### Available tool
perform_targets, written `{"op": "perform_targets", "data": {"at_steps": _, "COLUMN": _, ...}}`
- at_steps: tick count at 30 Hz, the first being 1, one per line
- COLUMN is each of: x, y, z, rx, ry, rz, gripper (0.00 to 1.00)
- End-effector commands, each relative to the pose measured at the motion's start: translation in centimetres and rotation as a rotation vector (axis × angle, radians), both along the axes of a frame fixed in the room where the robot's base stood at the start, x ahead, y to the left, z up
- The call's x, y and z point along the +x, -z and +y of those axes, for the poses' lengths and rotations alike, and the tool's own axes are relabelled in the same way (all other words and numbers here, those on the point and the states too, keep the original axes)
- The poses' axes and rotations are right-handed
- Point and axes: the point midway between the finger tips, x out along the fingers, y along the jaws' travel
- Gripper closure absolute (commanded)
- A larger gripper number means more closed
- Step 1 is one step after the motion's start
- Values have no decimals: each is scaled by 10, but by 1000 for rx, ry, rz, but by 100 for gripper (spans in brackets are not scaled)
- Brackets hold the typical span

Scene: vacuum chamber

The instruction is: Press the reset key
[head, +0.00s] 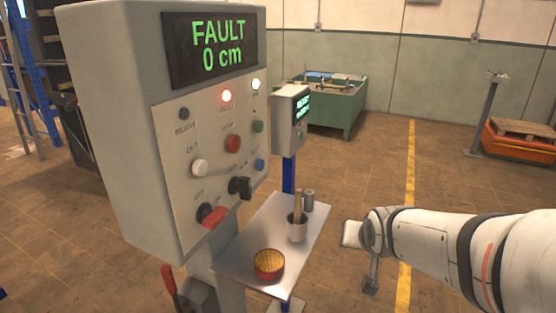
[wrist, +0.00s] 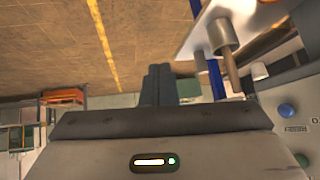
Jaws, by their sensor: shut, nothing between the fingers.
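A grey control box (head: 118,130) stands at the left of the head view. Its display (head: 210,46) reads "FAULT 0 cm". Its face has a black button (head: 184,113), a red button (head: 232,143), a green button (head: 258,127), a white button (head: 199,167) and a blue button (head: 260,165). The labels are too small to tell surely which is the reset key. The blue button also shows at the right of the wrist view (wrist: 287,110). My gripper (wrist: 158,72) is shut and empty, apart from the panel, to its right in the head view.
Below are a black knob (head: 240,187) and a red-handled switch (head: 212,216). A metal shelf (head: 240,250) juts out, bearing a cup (head: 297,231) and a yellow-topped round container (head: 269,264).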

Motion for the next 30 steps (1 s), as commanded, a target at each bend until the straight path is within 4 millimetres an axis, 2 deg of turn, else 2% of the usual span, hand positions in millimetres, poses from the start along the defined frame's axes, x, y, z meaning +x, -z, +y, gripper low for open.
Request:
{"op": "perform_targets", "data": {"at_steps": 1, "x": 25, "y": 1, "z": 7, "rx": 28, "ry": 2, "rz": -75, "gripper": 100}}
{"op": "perform_targets", "data": {"at_steps": 3, "x": 57, "y": -5, "z": 18, "rx": 77, "ry": 4, "rz": -196, "gripper": 100}}
{"op": "perform_targets", "data": {"at_steps": 6, "x": 96, "y": -14, "z": 39, "rx": 172, "ry": -20, "rz": -357, "gripper": 100}}
{"op": "perform_targets", "data": {"at_steps": 9, "x": 126, "y": -24, "z": 61, "rx": 288, "ry": -50, "rz": -507, "gripper": 100}}
{"op": "perform_targets", "data": {"at_steps": 12, "x": 147, "y": -33, "z": 84, "rx": 409, "ry": -92, "rz": -633, "gripper": 100}}
{"op": "perform_targets", "data": {"at_steps": 15, "x": 158, "y": -40, "z": 103, "rx": 524, "ry": -135, "rz": -728, "gripper": 100}}
{"op": "perform_targets", "data": {"at_steps": 19, "x": 163, "y": -47, "z": 118, "rx": 631, "ry": -179, "rz": -804, "gripper": 100}}
{"op": "perform_targets", "data": {"at_steps": 24, "x": 164, "y": -52, "z": 126, "rx": 691, "ry": -204, "rz": -844, "gripper": 100}}
{"op": "perform_targets", "data": {"at_steps": 30, "x": 164, "y": -53, "z": 126, "rx": 695, "ry": -207, "rz": -846, "gripper": 100}}
